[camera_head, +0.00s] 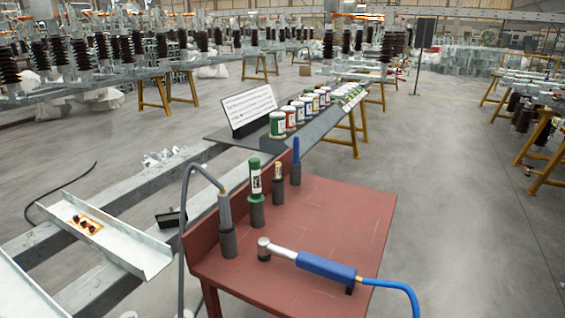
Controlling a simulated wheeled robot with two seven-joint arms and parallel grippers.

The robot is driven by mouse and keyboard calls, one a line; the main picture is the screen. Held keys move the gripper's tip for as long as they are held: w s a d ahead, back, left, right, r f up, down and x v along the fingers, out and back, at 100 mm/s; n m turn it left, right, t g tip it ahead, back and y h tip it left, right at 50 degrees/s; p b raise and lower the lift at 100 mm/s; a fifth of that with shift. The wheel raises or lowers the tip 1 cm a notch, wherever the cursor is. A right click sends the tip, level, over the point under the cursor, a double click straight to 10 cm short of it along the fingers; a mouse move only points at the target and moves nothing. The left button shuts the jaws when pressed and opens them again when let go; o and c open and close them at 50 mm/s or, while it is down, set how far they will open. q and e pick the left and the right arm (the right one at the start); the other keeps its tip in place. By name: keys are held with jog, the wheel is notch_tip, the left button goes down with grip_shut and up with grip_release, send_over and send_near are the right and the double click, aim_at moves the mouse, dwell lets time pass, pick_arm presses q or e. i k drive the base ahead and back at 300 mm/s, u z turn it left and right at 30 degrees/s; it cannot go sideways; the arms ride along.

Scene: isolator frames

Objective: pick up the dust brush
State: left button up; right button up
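No brush bristles can be made out, so I cannot tell for sure which thing is the dust brush. Several upright items stand in dark round holders along the left side of the red table (340,215). They are a thin blue stick-like item (296,150) at the back, a small yellow-topped item (278,169), a green bottle with a white label (255,177), and a grey corded tool (225,210) at the front. The lower ends are hidden in the holders. Neither of my grippers is in view.
A blue-handled tool with a blue hose (325,267) lies across the table's front. Several small jars (277,125) and a white sign (249,107) stand on a dark shelf behind. A grey metal channel (110,238) lies at left.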

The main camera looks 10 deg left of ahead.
aim_at(295, 142)
jog(key=u, duration=0.25)
jog(key=k, duration=1)
jog(key=z, duration=1.15)
jog(key=i, duration=3.7)
